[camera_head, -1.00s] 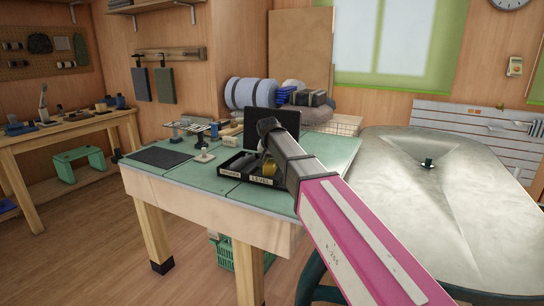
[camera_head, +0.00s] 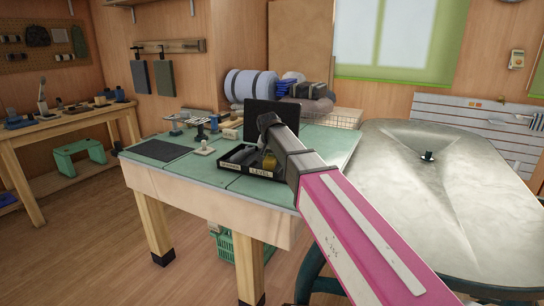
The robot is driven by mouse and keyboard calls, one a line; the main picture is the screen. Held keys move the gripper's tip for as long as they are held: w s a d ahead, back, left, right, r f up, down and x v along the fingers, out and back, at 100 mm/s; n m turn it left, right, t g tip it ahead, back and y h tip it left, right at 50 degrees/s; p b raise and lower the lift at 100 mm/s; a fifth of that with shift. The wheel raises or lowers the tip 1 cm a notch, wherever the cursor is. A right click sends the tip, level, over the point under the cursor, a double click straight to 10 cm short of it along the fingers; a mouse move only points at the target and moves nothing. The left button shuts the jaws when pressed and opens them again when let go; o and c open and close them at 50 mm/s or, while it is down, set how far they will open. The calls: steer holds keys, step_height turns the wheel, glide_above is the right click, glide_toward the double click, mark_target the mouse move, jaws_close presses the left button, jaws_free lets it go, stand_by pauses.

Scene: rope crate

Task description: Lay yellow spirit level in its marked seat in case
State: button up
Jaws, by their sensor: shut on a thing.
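The black case (camera_head: 222,169) stands open on the green-topped bench, its dark lid upright at the back. Its front edge carries a left label that is hard to read and a right label reading LEVEL (camera_head: 261,173). A small yellow part, seemingly the yellow spirit level (camera_head: 269,162), shows at the right side of the case, above the LEVEL label. My gripper (camera_head: 267,148) is over this right side, mostly hidden behind my dark wrist, and is shut on the level. Whether the level touches the seat cannot be told; my arm covers the case's right end.
Dark tools (camera_head: 240,156) lie in the left part of the case. A dark mat (camera_head: 160,150), a small white stand (camera_head: 204,146) and other items are on the bench's left. A wire basket (camera_head: 345,118) stands at the back right. The bench's front left is clear.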

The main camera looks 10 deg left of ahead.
steer(key=shift+f, duration=0.25)
steer(key=o, duration=1.2)
steer(key=shift+r, duration=0.1)
steer(key=v, duration=1)
steer(key=shift+s+r, duration=0.1)
steer(key=shift+r, duration=0.2)
